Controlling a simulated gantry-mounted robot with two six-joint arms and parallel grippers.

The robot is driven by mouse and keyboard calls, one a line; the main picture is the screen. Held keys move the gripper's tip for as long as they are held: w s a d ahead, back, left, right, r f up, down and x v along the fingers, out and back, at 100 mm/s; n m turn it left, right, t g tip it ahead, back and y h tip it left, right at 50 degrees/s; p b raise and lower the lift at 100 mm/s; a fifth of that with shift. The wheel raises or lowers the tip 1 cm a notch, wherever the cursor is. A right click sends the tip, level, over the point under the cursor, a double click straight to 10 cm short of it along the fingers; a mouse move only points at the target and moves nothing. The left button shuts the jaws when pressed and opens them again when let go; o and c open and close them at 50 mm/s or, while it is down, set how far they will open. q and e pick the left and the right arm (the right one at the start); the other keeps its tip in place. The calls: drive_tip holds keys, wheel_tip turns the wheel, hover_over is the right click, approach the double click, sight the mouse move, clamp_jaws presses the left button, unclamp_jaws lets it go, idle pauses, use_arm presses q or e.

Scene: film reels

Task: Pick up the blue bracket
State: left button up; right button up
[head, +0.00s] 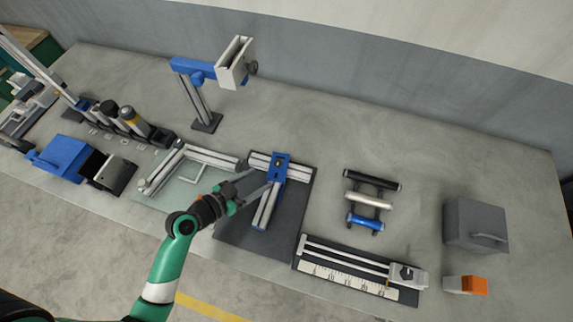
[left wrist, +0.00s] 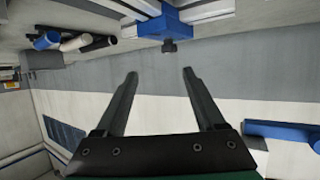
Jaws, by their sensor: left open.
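The blue bracket (head: 280,170) sits on silver aluminium profiles that lie in a T shape on a dark mat (head: 233,245). In the left wrist view the blue bracket (left wrist: 165,24) shows at the top, with a dark knob on it, beyond the fingertips. My left gripper (head: 251,186) is just left of the bracket in the head view. Its two fingers (left wrist: 159,76) are spread apart with nothing between them. The bracket appears apart from the fingers. My right gripper is not in view.
A glass plate with a profile frame (head: 210,157) lies left of the mat. A blue-armed stand (head: 200,100) rises behind. A rack of rollers (head: 370,200), a ruler slide (head: 345,282) and a grey box (head: 476,222) lie to the right. The back right of the table is clear.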

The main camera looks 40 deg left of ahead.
sight(277, 163)
use_arm(q)
drive_tip(key=x, duration=0.3)
drive_tip(key=a+x, duration=0.1)
drive_tip(key=x, duration=0.2)
drive_tip(key=shift+w+a+b, duration=0.15)
drive_tip(key=shift+b, duration=0.2)
drive_tip(key=shift+f+b+x, duration=0.15)
drive_tip(key=shift+b+x, duration=0.1)
drive_tip(key=shift+x, duration=1.05)
drive_tip(key=shift+f+b+x, duration=0.1)
drive_tip(key=shift+b+x, duration=0.1)
drive_tip(key=shift+x, duration=1.1)
drive_tip(key=shift+a, duration=0.25)
clamp_jaws()
